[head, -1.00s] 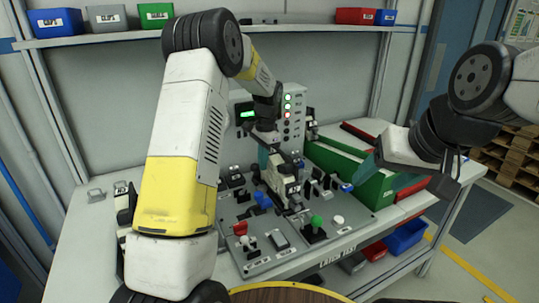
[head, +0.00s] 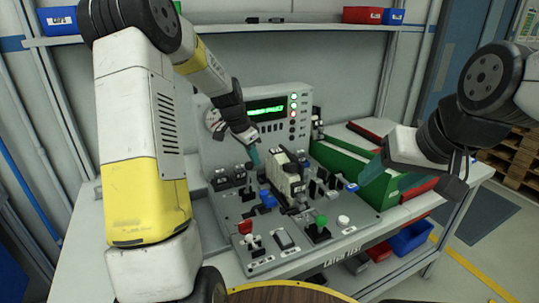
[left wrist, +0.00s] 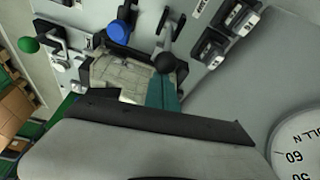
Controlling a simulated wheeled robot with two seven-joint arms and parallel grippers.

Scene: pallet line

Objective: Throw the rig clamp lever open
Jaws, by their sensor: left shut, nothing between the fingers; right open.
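The test rig panel (head: 283,262) lies on the bench with several levers and knobs. A pale block-like part (head: 290,180) sits in its middle, also in the left wrist view (left wrist: 130,78). A black ball-ended lever (left wrist: 164,62) shows over that part in the left wrist view; I cannot tell for sure that it is the clamp lever. My left gripper (head: 253,156) is shut and empty, its teal tip (left wrist: 163,92) close to the black ball; contact is unclear. My right gripper (head: 372,172) is open and empty, right of the panel.
A console with a green display (head: 266,108) and gauge stands behind the panel. A blue knob (head: 267,198), red knob (head: 245,227) and green ball (head: 321,220) stand near the part. A green bin (head: 370,196) is at right.

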